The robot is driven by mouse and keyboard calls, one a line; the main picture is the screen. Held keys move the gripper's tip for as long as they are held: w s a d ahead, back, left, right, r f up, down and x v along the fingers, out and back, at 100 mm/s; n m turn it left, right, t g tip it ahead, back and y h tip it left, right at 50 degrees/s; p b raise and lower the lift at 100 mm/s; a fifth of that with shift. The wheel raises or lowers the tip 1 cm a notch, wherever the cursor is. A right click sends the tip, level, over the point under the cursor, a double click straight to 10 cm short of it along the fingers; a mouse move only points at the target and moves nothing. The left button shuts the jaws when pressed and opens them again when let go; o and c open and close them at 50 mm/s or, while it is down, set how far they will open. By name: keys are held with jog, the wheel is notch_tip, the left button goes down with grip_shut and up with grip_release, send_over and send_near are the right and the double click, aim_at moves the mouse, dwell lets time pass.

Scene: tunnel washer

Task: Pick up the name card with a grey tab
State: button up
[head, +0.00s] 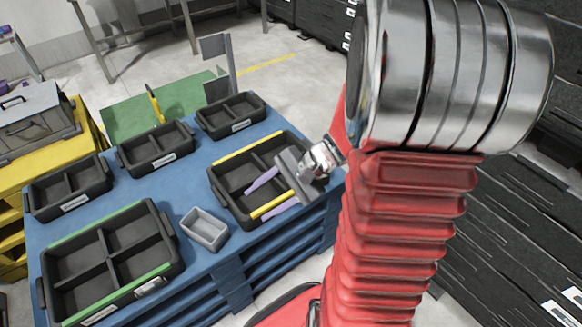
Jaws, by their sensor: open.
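I cannot make out a name card with a grey tab for certain. Small white labels show on the front of several black trays, too small to read. My gripper (257,202) is over the black tray with yellow strips (217,190), at the right of the blue bench. Its two lilac fingers are apart, with nothing seen between them. The gripper and its grey mount hide part of this tray.
The blue bench (200,272) also holds a grey bin (204,229), a large tray with green strips (107,257) and several smaller black trays (155,147). A grey upright panel (217,68) stands behind. A grey toolbox (35,112) sits on yellow furniture at left.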

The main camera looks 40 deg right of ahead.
jog(key=w+d+f+m+t+h, duration=0.1)
jog(key=d+f+m+t, duration=0.2)
jog(key=d+f+m, duration=0.3)
jog(key=w+d+f+m+t+h, duration=0.1)
jog(key=d+f+m+t, duration=0.35)
jog(key=d, duration=0.35)
jog(key=s+d+f+m+t+h, duration=0.1)
jog(key=s+d+f+m+h, duration=0.4)
jog(key=d+f+m, duration=0.5)
jog(key=shift+s+d+t+h, duration=0.4)
jog(key=shift+s+d, duration=0.3)
jog(key=shift+s, duration=0.1)
jog(key=x, duration=0.8)
jog(key=shift+w+f, duration=0.25)
jog(key=shift+w, duration=0.05)
jog(key=shift+x, duration=2.6)
